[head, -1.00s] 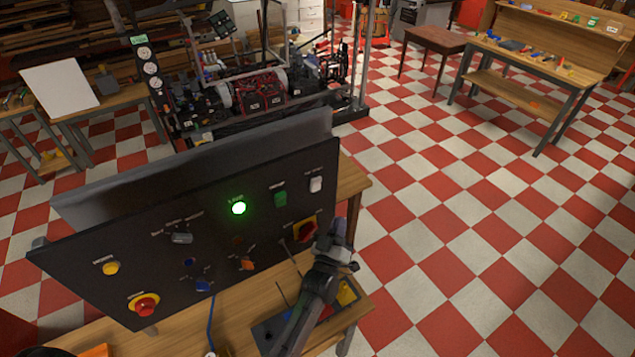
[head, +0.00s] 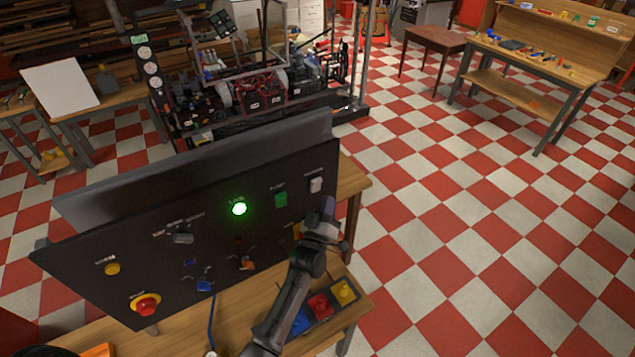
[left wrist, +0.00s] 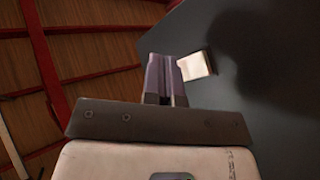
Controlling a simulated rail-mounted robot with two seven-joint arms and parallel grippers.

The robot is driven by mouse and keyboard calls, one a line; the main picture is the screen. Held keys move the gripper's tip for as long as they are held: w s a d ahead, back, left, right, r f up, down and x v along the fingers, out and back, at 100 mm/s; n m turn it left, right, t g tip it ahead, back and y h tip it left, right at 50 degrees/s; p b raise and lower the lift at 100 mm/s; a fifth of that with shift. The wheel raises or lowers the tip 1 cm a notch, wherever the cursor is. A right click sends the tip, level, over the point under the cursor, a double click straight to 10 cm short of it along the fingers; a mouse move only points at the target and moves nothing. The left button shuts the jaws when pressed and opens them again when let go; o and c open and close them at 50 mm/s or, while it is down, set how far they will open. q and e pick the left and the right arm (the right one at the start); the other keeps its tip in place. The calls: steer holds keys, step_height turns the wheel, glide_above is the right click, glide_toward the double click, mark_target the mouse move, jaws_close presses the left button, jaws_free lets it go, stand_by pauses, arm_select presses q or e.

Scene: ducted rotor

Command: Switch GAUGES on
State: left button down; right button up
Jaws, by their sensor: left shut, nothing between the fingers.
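A black control panel (head: 110,240) stands tilted on a wooden bench. I cannot clearly read its labels, so I cannot tell which control is marked GAUGES. A white rocker switch (head: 316,185) sits at its upper right; a white rocker (left wrist: 195,66) also shows in the left wrist view. My left gripper (head: 328,205) is shut and empty, just below and right of this rocker. In the left wrist view its closed fingertips (left wrist: 160,58) are close beside the rocker; contact cannot be told. My right gripper is not in view.
A green button (head: 280,199), a lit green lamp (head: 239,208) and a red emergency button (head: 146,305) are on the panel. My left arm partly hides a yellow-backed control. A tray of coloured blocks (head: 345,291) lies on the bench.

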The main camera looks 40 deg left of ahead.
mark_target(316, 185)
arm_select(q)
steer(key=shift+w+a+r, duration=0.15)
steer(key=shift+a+r, duration=0.1)
steer(key=shift+a, duration=0.2)
steer(key=shift+w+a+r, duration=0.15)
steer(key=shift+a+r, duration=0.05)
steer(key=shift+a, duration=0.25)
stand_by(0.7)
stand_by(0.8)
steer(key=shift+a+r, duration=0.1)
steer(key=shift+a, duration=0.1)
steer(key=shift+w+a+r, duration=0.1)
steer(key=shift+a, duration=0.1)
